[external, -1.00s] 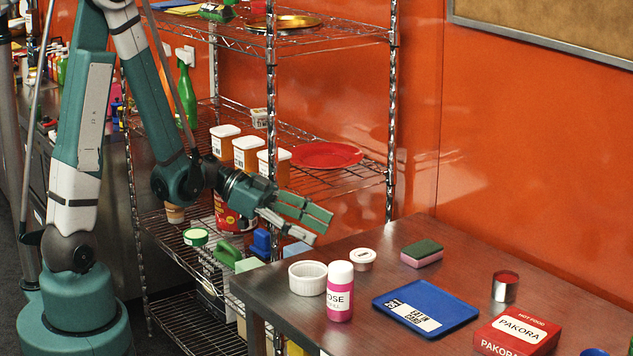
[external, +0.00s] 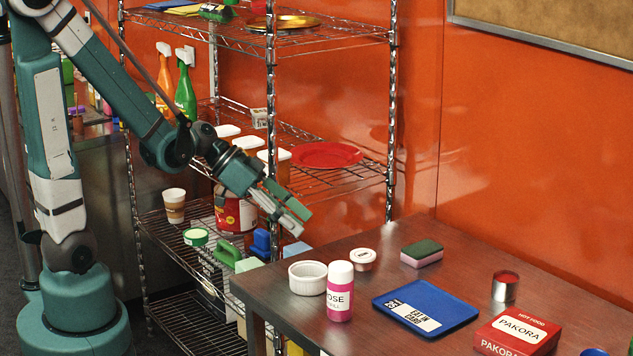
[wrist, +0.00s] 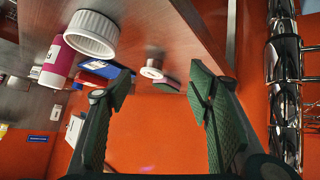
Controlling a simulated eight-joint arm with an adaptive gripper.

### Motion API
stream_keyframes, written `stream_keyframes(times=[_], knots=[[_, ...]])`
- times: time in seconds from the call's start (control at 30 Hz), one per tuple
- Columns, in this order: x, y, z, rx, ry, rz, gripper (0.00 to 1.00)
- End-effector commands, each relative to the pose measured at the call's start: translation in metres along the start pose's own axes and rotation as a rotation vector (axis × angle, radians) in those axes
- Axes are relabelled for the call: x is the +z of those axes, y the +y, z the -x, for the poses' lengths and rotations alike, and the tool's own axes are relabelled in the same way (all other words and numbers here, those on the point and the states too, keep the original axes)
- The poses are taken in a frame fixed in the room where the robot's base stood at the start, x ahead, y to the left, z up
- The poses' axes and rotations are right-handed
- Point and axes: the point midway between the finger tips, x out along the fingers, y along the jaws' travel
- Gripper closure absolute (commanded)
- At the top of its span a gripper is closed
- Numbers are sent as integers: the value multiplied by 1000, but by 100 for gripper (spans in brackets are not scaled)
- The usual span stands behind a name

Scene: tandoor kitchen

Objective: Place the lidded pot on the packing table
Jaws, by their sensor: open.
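A small white lidded pot (external: 362,259) stands upright on the dark packing table (external: 285,322), near the table's back left part. In the wrist view the pot (wrist: 152,69) shows beyond the gap between the fingers, apart from them. My gripper (external: 303,217) is open and empty. It is beside the wire shelf's front post, above and left of the table's left corner. Both green-padded fingers (wrist: 157,90) show in the wrist view with nothing between them.
A white ramekin (external: 308,280) and a pink bottle (external: 340,295) stand left of the pot.

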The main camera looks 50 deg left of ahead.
Motion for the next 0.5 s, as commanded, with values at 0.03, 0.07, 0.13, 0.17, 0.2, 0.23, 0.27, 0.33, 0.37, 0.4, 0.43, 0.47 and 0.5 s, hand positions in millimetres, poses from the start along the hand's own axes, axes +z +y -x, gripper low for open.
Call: stream_keyframes(times=[0.03,0.07,0.13,0.17,0.2,0.23,0.27,0.33,0.37,0.4,0.43,0.47,0.5], knots=[[1,2,5,-14,-15,15,48],[3,3,8,-24,-26,25,48],[5,3,14,-48,-47,50,48],[5,3,17,-59,-56,59,48],[7,4,21,-73,-67,74,48],[8,4,24,-84,-76,84,48],[9,5,28,-94,-83,94,48],[12,5,35,-121,-101,118,48],[12,5,39,-133,-108,127,48],[14,5,43,-149,-117,139,48],[15,6,47,-161,-123,150,48],[16,6,50,-173,-130,158,48],[17,7,55,-188,-138,171,48]])
